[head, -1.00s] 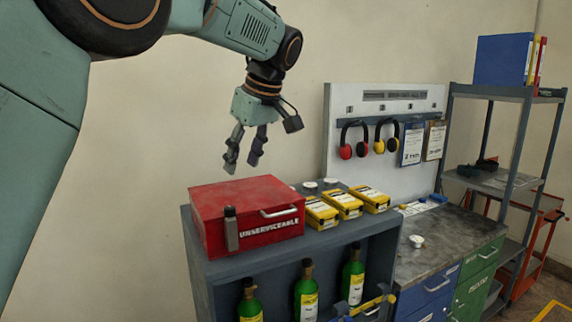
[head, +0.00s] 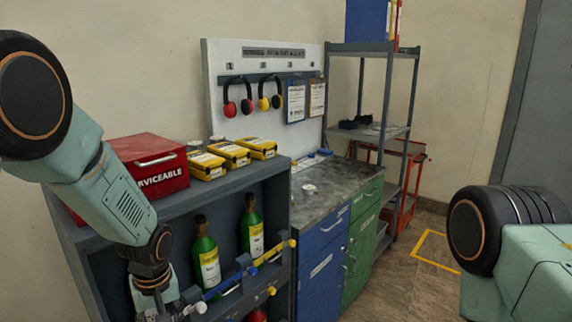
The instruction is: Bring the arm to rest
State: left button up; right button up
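My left arm comes in from the left and bends down in front of the cabinet. My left gripper (head: 155,303) is at the bottom edge of the picture, beside the cabinet's front; its fingertips are cut off, so its opening does not show. My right arm shows only as a thick joint and link at the right edge; its gripper is out of view.
A red case (head: 152,158) and several yellow boxes (head: 230,153) stand on the dark cabinet (head: 205,202). Green bottles (head: 206,258) stand inside it. A grey-topped bench (head: 320,190) and shelf rack (head: 388,129) are beyond. Open floor (head: 400,290) lies right.

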pick_arm(q)
jog(key=s+d+f+m+h+b, duration=0.1)
jog(key=s+f+b, duration=0.2)
jog(key=s+f, duration=0.55)
jog(key=s+d+f+m+b, duration=0.1)
jog(key=s+f+m+b, duration=0.15)
jog(key=s+f, duration=0.6)
jog(key=s+f+m+b, duration=0.2)
jog(key=s+f+b, duration=0.5)
jog(key=s+f, duration=0.5)
jog(key=s, duration=0.3)
jog(key=shift+s+d+m+g, duration=0.2)
jog(key=shift+s+m+g, duration=0.15)
jog(key=shift+s+g, duration=0.05)
